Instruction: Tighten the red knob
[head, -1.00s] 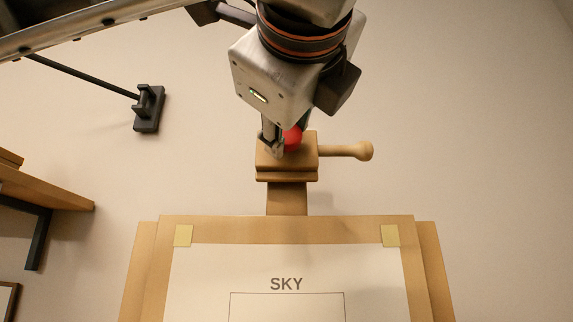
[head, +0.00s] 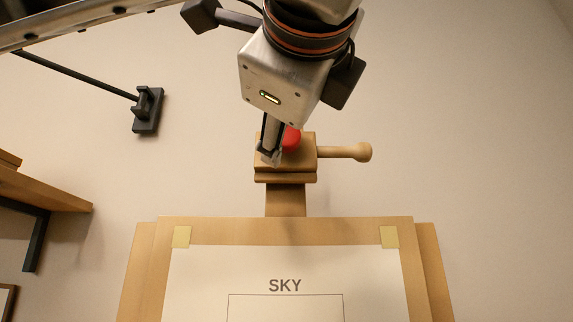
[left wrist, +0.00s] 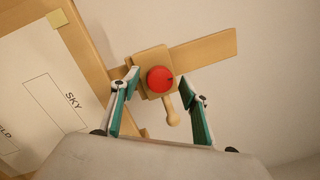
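The red knob (head: 291,138) sits on the wooden clamp block (head: 286,177) at the top of the easel. It is partly hidden behind my left gripper in the head view. My left gripper (head: 271,155) is in front of the block, with one finger showing beside the knob. In the left wrist view, the knob (left wrist: 160,79) is round with a dark mark near its right edge. The two fingers of my left gripper (left wrist: 158,92) stand apart on either side of it, with gaps between them and the knob. My right gripper is not in view.
A wooden handle (head: 345,152) sticks out to the right of the block. Below is a taped sheet marked SKY (head: 285,265) on the easel board (head: 147,270). A dark wall bracket (head: 148,110) and a wooden shelf (head: 45,190) are at the left.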

